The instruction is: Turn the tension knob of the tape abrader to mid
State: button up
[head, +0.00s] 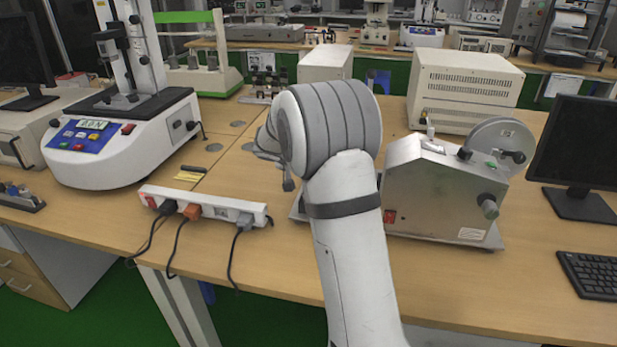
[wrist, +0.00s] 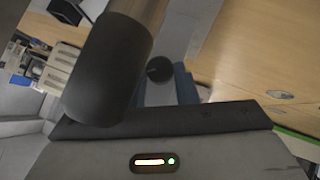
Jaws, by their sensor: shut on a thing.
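The tape abrader (head: 425,185) is a metal box with a sloped top on the bench, right of my arm, which covers its left side. It carries a grey tape reel (head: 503,143) and a knob (head: 488,207) on the right. In the wrist view, my gripper (wrist: 162,87) has bluish fingertips on both sides of a small round black knob (wrist: 159,69). It is shut on this knob; its setting cannot be read. A large dark cylinder with a metal shaft (wrist: 108,70) stands close to the camera at left. My arm hides most of the gripper in the head view.
A white power strip (head: 203,205) with plugs and cables lies left of my arm. A white test machine (head: 122,138) stands further left. A beige box (head: 463,88) is behind the abrader. A monitor (head: 581,145) and keyboard (head: 594,273) are at right.

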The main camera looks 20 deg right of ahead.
jog(key=shift+f+y+b, duration=0.1)
jog(key=shift+y+b, duration=0.2)
jog(key=shift+b, duration=0.35)
jog(key=o, duration=1)
jog(key=v, duration=0.7)
jog(key=shift+s+a+r, duration=0.2)
jog(key=shift+s+r, duration=0.05)
jog(key=shift+s, duration=0.05)
jog(key=s+a+r+n+g+y+p, duration=0.1)
jog(key=s+a+r+y+p, duration=0.1)
jog(key=s, duration=0.9)
jog(key=s+a+r+n+g+y+p, duration=0.1)
jog(key=s+a+r+n+y+p, duration=0.1)
jog(key=s+p, duration=0.5)
jog(key=s+a+r+n+g+y+p, duration=0.1)
jog(key=s+a+r+y+p, duration=0.2)
jog(key=s, duration=1.4)
jog(key=a+r+p, duration=0.2)
jog(key=a, duration=0.1)
jog(key=shift+n+y, duration=0.3)
jog(key=shift+n, duration=0.1)
